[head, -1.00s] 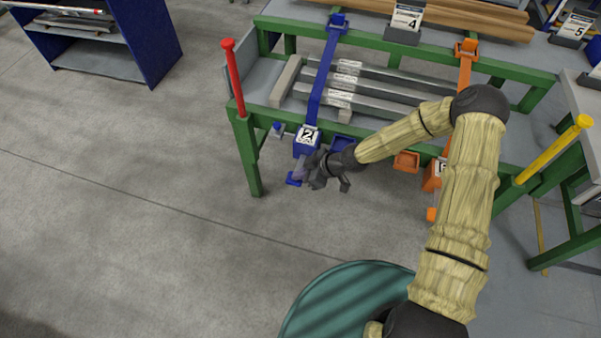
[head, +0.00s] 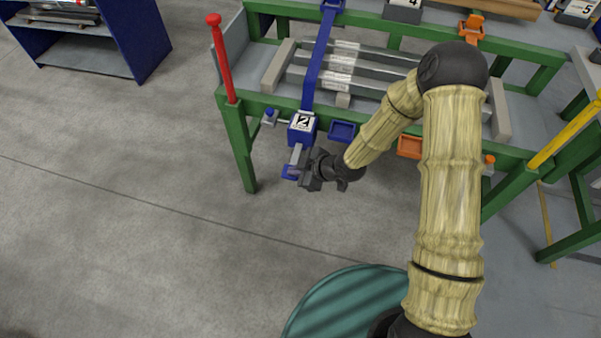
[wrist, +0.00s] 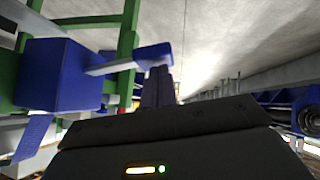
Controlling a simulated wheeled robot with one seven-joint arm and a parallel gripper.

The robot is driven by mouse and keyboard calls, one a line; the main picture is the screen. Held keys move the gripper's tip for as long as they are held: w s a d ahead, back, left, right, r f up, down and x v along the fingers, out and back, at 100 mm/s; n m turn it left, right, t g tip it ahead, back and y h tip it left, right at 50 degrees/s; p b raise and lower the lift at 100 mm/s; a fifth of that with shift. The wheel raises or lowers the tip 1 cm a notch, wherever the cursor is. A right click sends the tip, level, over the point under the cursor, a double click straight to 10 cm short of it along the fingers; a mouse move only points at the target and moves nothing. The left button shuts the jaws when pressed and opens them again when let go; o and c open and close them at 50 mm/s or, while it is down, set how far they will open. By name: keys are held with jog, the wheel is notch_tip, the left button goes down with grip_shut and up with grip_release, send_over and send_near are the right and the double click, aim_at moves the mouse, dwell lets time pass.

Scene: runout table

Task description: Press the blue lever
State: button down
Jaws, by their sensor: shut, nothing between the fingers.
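The blue lever (head: 290,172) is a grey bar with a blue end pad. It sticks out from the front of the blue box marked 2 (head: 302,128) on the green table. In the wrist view the lever's pad (wrist: 153,55) hangs just above and beside the shut fingertips of my gripper (wrist: 158,76). In the head view my gripper (head: 304,171) is at the lever's end. The fingers are close to the pad; whether they touch it I cannot tell. The gripper holds nothing.
A blue tray (head: 342,131) and an orange tray (head: 410,147) are on the table's front edge. A red post (head: 225,60) stands at the left corner and a yellow bar (head: 566,132) at the right. Grey bars lie on the table (head: 345,62).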

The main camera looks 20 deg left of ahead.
jog(key=shift+f+n+t+b, duration=0.5)
jog(key=shift+f+t+b, duration=0.75)
jog(key=shift+b, duration=1.5)
jog(key=shift+w+d+f+g+b, duration=0.1)
jog(key=shift+f+g+b, duration=0.15)
jog(key=shift+f+b, duration=0.25)
jog(key=shift+f, duration=0.2)
jog(key=shift+r, duration=0.5)
jog(key=r, duration=0.1)
jog(key=s+r+p, duration=0.2)
jog(key=shift+s+d+r, duration=0.25)
jog(key=shift+d+r, duration=0.05)
jog(key=p+v, duration=0.2)
jog(key=v, duration=0.7)
jog(key=shift+s+f, duration=0.2)
jog(key=shift+f, duration=0.1)
jog(key=shift+d, duration=0.1)
